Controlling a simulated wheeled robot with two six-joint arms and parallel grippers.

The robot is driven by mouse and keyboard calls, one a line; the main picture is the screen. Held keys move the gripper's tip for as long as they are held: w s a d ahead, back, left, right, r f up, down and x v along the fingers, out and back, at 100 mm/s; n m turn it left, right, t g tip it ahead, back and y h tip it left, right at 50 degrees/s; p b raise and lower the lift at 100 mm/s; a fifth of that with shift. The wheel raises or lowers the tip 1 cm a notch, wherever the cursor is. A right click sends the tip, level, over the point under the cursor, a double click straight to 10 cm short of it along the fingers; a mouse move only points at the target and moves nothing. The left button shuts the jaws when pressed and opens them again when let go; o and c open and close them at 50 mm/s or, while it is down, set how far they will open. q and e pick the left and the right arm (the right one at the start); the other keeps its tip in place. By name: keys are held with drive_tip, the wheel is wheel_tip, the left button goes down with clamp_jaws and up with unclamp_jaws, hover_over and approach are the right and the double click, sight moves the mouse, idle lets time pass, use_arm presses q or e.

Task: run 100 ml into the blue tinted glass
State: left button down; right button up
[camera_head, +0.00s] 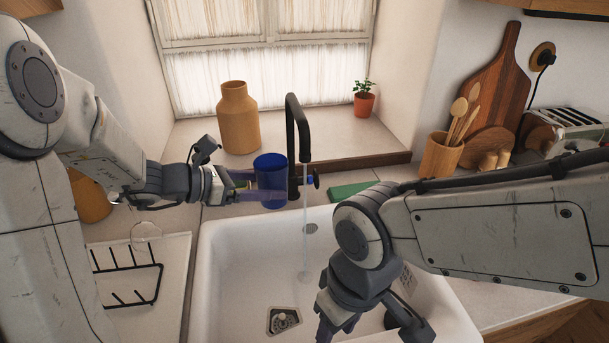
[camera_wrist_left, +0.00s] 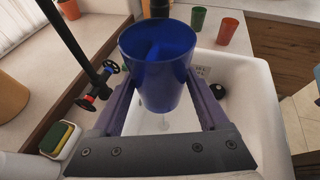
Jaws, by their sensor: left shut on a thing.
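The blue tinted glass (camera_head: 270,178) is upright in my left gripper (camera_head: 262,195), which is shut around it above the sink's back edge. In the left wrist view the glass (camera_wrist_left: 158,75) stands between the two purple fingers (camera_wrist_left: 158,105), mouth up; its water level cannot be told. The black tap (camera_head: 292,130) is running. Its thin stream (camera_head: 305,220) falls right of the glass in the head view and lands in the sink. The tap's handles (camera_wrist_left: 100,82) have red and blue marks. My right gripper (camera_head: 336,326) hangs low over the sink, partly cut off.
The white sink (camera_head: 235,270) has a drain (camera_head: 284,320). A dish rack (camera_head: 128,285) stands left. A tan vase (camera_head: 238,118) and potted plant (camera_head: 364,98) are on the sill. Green (camera_wrist_left: 197,20) and red (camera_wrist_left: 227,31) cups stand on the counter.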

use_arm(q)
drive_tip(key=shift+d+f, duration=0.2)
drive_tip(key=shift+f, duration=1.8)
drive_tip(key=w+d, duration=0.3)
drive_tip(key=d, duration=0.3)
drive_tip(key=shift+w+d, duration=0.15)
drive_tip(key=shift+w, duration=0.05)
